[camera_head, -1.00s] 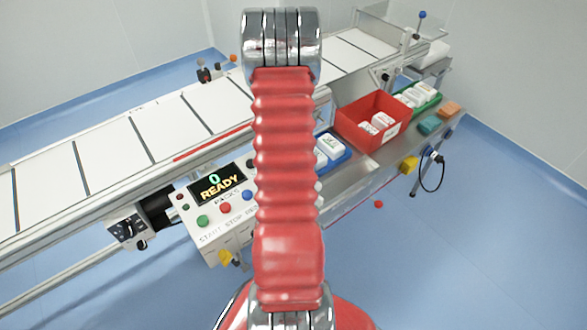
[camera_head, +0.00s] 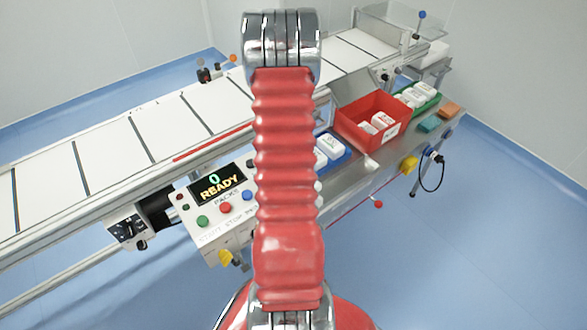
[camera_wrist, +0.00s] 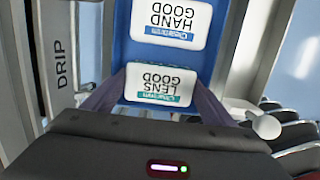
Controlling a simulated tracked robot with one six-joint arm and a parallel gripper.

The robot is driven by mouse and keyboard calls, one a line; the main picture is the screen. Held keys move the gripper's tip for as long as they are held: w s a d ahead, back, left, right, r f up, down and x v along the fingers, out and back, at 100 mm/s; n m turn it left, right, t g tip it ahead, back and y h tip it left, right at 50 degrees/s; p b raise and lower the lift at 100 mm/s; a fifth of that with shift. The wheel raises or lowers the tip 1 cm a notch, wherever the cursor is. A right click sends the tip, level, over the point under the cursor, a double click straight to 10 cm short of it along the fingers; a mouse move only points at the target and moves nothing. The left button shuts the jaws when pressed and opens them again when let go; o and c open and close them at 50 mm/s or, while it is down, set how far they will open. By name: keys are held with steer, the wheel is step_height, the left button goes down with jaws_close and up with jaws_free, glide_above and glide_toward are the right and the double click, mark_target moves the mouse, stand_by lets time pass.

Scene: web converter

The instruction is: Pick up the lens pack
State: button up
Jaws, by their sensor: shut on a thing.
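The lens pack (camera_wrist: 160,84) is a white pack with a teal-edged label reading LENS GOOD. In the wrist view it lies at the near end of the blue tray (camera_wrist: 127,50). My gripper (camera_wrist: 158,92) is shut on it, with a dark finger on each side. In the head view the blue tray (camera_head: 345,158) shows partly behind my arm, and my gripper is hidden there.
A red bin (camera_head: 350,121) with white packs stands right of the blue tray, then a green tray (camera_head: 431,103) with packs. A conveyor (camera_head: 110,160) runs behind. The control panel (camera_head: 221,187) reads 0 READY. A rail marked DRIP (camera_wrist: 62,65) is close on the left.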

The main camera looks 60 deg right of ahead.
steer(key=shift+c, duration=1.1)
steer(key=shift+r, duration=0.1)
step_height(320, 180, up, 10)
steer(key=shift+f, duration=0.1)
steer(key=shift+s, duration=0.15)
